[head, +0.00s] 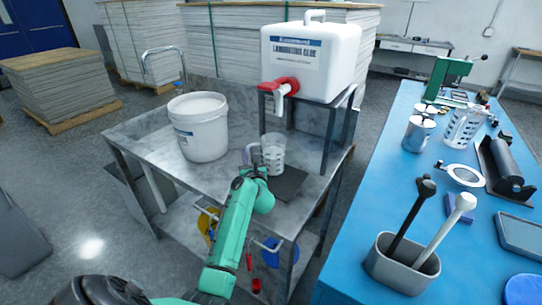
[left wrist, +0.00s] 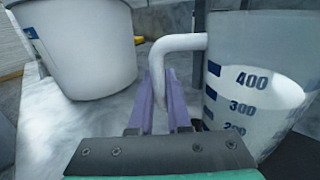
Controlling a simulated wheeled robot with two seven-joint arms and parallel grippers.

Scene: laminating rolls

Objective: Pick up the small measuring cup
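The small measuring cup (head: 273,155) is clear, with blue marks and whitish contents. It stands upright on the grey marbled bench below the red tap. In the left wrist view the cup (left wrist: 240,60) fills the right side, its white bent handle (left wrist: 180,44) pointing left. My left gripper (head: 250,155) is at the handle. Its two purple fingers (left wrist: 160,95) lie on either side of the handle's downward part, with almost no gap, so it looks shut on the handle. The cup's base is partly hidden. My right gripper is not in view.
A white bucket (head: 198,127) stands left of the cup. The laminating glue canister (head: 312,55) sits on a raised stand (head: 328,104) behind it. A blue table (head: 390,165) at right holds a larger measuring jug (head: 462,128) and a grey holder (head: 402,266) with two tools.

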